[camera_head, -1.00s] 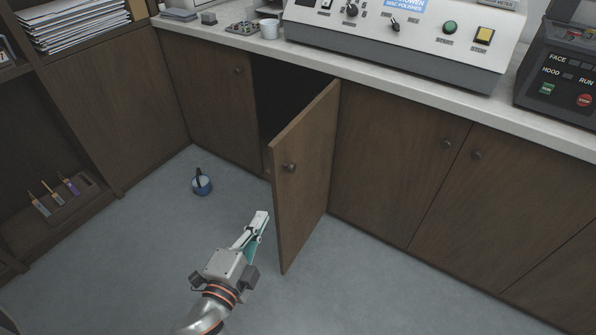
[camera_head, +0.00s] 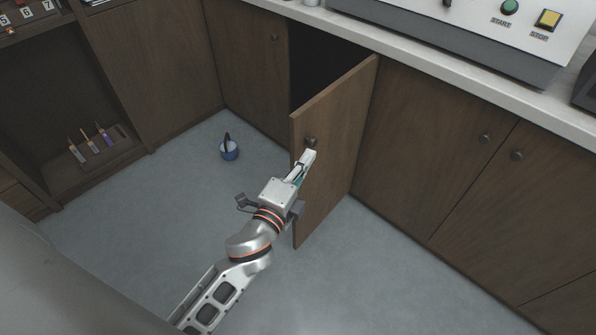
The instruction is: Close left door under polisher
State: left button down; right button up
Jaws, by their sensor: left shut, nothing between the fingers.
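The brown cabinet door (camera_head: 345,130) under the polisher (camera_head: 470,35) stands wide open, swung out on its right-hand edge. A dark opening (camera_head: 318,60) shows behind it. Its round knob (camera_head: 310,141) is near the door's free upper edge. My left gripper (camera_head: 308,158) is shut and empty, with its fingertips just below the knob, in front of the door face. I cannot tell whether the fingers touch the door. My right gripper is not in view.
A small blue pot (camera_head: 229,150) with a dark handle stands on the floor left of the door. A neighbouring cabinet door (camera_head: 247,65) is shut on the left, and shut doors (camera_head: 430,130) line the right. A low shelf holds a tool tray (camera_head: 100,150).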

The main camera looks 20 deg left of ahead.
aim_at(297, 146)
pick_arm(q)
jog(key=shift+w+a, duration=1.65)
jog(key=shift+a, duration=0.25)
jog(key=shift+a, duration=0.15)
